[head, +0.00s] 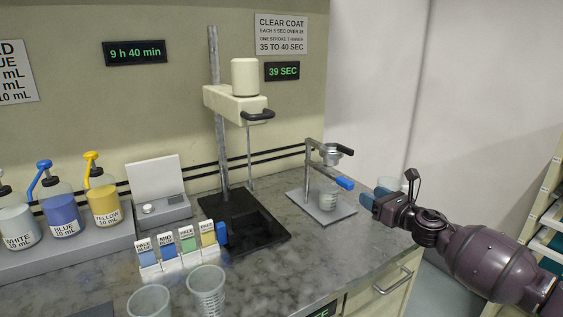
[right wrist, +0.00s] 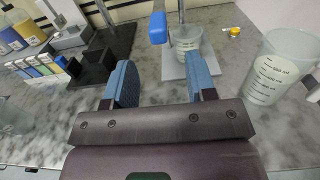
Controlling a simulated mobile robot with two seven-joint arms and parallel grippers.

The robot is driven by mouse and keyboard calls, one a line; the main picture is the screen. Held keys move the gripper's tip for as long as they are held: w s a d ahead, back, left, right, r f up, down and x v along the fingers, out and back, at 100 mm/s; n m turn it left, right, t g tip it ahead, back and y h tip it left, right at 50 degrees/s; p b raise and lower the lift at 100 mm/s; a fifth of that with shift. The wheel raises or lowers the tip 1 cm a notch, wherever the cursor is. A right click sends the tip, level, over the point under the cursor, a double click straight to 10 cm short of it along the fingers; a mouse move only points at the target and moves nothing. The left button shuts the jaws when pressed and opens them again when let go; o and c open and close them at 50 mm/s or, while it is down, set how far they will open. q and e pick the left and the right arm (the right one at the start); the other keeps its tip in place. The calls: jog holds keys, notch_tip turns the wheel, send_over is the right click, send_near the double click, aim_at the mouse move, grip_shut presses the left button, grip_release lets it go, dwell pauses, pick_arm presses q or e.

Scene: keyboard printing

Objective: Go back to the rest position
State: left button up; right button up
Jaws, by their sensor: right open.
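My right gripper (head: 372,202) is raised over the right end of the counter, beside the small metal stand with the blue-tipped lever (head: 345,183). In the right wrist view its two blue fingers are apart (right wrist: 160,88), with nothing held between them. Beyond the fingers, a clear cup (right wrist: 186,43) stands on the stand's light plate; it also shows in the head view (head: 327,197). Another graduated cup (right wrist: 275,68) stands to the right of the gripper in the right wrist view. My left gripper is not in view.
The counter holds a mixer stand (head: 236,105), a scale (head: 165,210), a row of colour cards (head: 178,247), pump bottles (head: 62,215) and two clear cups at the front (head: 206,290). A small yellow item (right wrist: 234,31) lies near the stand. Bare counter (head: 285,265) lies in front.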

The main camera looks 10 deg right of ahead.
jog(key=s+a+f+m+h, duration=0.2)
jog(key=s+a+f+m, duration=0.3)
jog(key=m, duration=0.9)
jog(key=s+a+f+m+h, duration=0.1)
jog(key=s+a+f+m, duration=0.3)
jog(key=s+f+m, duration=0.7)
jog(key=s+f+m+g+h, duration=0.1)
jog(key=s+f+m, duration=0.3)
jog(key=s, duration=0.4)
jog(key=s+f+m+g+h, duration=0.1)
jog(key=s+f+m+g, duration=0.1)
jog(key=s+f+m, duration=0.3)
jog(key=s+a+f+m+g+h, duration=0.1)
jog(key=s+f+m, duration=0.4)
jog(key=s, duration=0.5)
jog(key=shift+s+f+g+h, duration=0.2)
jog(key=shift+s+g+h, duration=0.15)
jog(key=shift+g, duration=0.45)
